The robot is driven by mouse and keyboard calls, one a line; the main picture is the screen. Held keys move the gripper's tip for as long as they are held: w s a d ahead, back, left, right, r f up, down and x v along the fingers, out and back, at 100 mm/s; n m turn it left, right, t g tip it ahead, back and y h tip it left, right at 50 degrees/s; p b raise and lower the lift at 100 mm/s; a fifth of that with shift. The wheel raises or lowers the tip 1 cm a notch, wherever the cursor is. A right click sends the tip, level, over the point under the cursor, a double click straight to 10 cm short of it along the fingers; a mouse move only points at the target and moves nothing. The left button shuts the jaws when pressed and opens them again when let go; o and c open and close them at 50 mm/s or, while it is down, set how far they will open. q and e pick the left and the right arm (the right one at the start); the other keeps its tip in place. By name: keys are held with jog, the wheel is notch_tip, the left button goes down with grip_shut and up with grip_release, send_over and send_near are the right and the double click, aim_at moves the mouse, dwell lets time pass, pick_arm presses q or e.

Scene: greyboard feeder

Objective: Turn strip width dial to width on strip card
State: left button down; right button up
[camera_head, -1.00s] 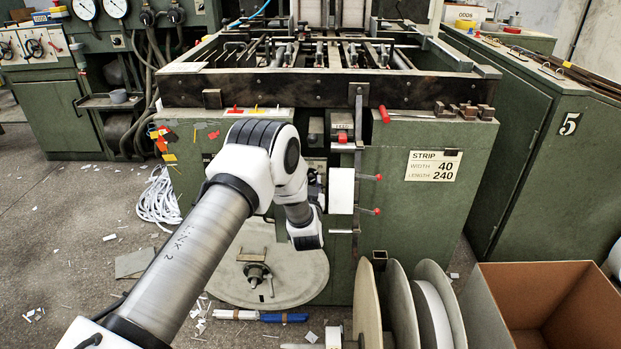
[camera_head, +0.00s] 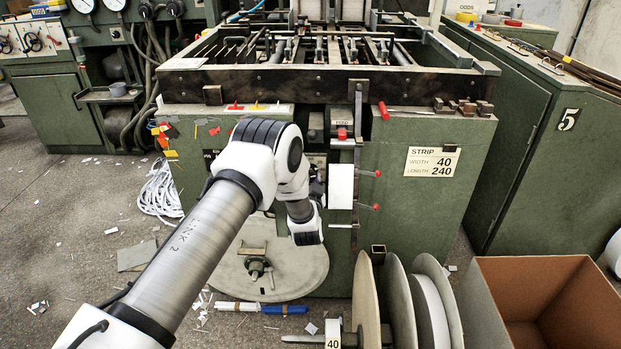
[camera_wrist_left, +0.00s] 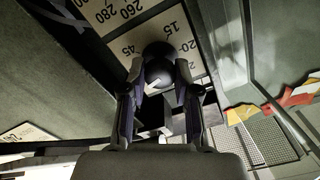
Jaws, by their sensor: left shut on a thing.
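The strip card (camera_head: 432,162) on the green machine's front reads width 40, length 240. In the left wrist view my left gripper (camera_wrist_left: 160,76) is shut on a round black dial knob (camera_wrist_left: 157,54), with a finger on each side. A pale scale plate (camera_wrist_left: 182,38) lies behind the knob, with 15, 20 and 45 legible around it. A white pointer mark shows on the knob between the fingers, but its exact reading is unclear. In the head view my left arm hides the dial and most of the gripper. My right gripper is out of view.
A second scale plate (camera_wrist_left: 117,12) with 260 and 280 sits beside the dial. Red-tipped levers (camera_head: 375,173) stick out right of a white panel (camera_head: 341,186). Reels (camera_head: 398,300) and an open cardboard box (camera_head: 545,290) stand on the floor at the right.

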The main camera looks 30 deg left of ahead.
pick_arm(q)
jog(key=c, duration=0.8)
grip_release()
jog(key=shift+c, duration=0.2)
jog(key=v, duration=1.2)
jog(key=shift+f, duration=0.1)
